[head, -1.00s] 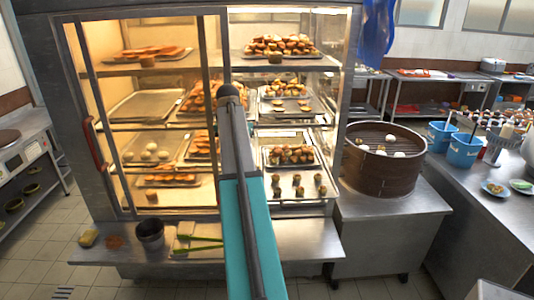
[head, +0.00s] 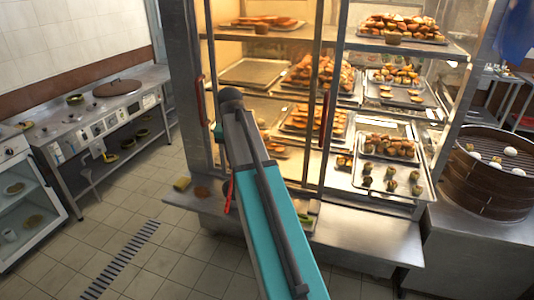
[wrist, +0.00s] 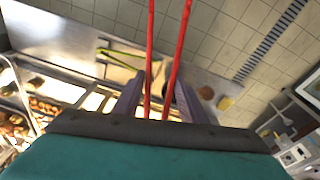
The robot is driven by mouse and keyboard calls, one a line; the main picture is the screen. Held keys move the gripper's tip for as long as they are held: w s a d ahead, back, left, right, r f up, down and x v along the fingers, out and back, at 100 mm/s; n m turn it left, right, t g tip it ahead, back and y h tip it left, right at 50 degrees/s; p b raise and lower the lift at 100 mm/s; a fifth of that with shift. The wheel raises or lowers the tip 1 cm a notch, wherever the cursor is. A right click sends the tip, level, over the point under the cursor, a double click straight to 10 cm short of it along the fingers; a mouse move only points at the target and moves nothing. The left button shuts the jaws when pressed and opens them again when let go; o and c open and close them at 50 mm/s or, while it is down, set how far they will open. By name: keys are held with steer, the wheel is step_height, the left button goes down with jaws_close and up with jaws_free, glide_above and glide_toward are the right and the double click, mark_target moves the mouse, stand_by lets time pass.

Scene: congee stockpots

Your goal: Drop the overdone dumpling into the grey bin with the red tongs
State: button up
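The red tongs (wrist: 150,50) run from between the two fingers of my gripper (wrist: 160,88) up out of the wrist view. My gripper is closed around them; their two arms stand apart and their tips are out of view. In the head view a red piece of the tongs (head: 229,197) shows beside my arm. The grey bin (head: 225,187) is a dark shape on the shelf below the cabinet, mostly hidden by my arm and the tongs. Small dumplings lie in the round steamer (head: 480,185) at right; a yellowish-brown one (head: 497,159) is among white ones.
A lit food cabinet (head: 340,45) with several trays stands ahead. On its front shelf lie a yellow sponge (head: 181,184), a brown patch (head: 202,191) and green tongs (wrist: 118,57). A stove counter (head: 90,115) is at left. The tiled floor (head: 180,240) is open at front left.

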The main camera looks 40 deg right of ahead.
steer(key=s+a+f+n, duration=0.1)
steer(key=a+f+n, duration=0.2)
steer(key=a, duration=0.9)
steer(key=s+a+f+n+y+b, duration=0.1)
steer(key=a+n, duration=0.4)
steer(key=a, duration=0.6)
step_height(320, 180, down, 2)
steer(key=shift+s+a+f+t, duration=0.1)
steer(key=shift+s+a+t, duration=0.3)
steer(key=shift+s, duration=0.3)
steer(key=shift+a, duration=0.15)
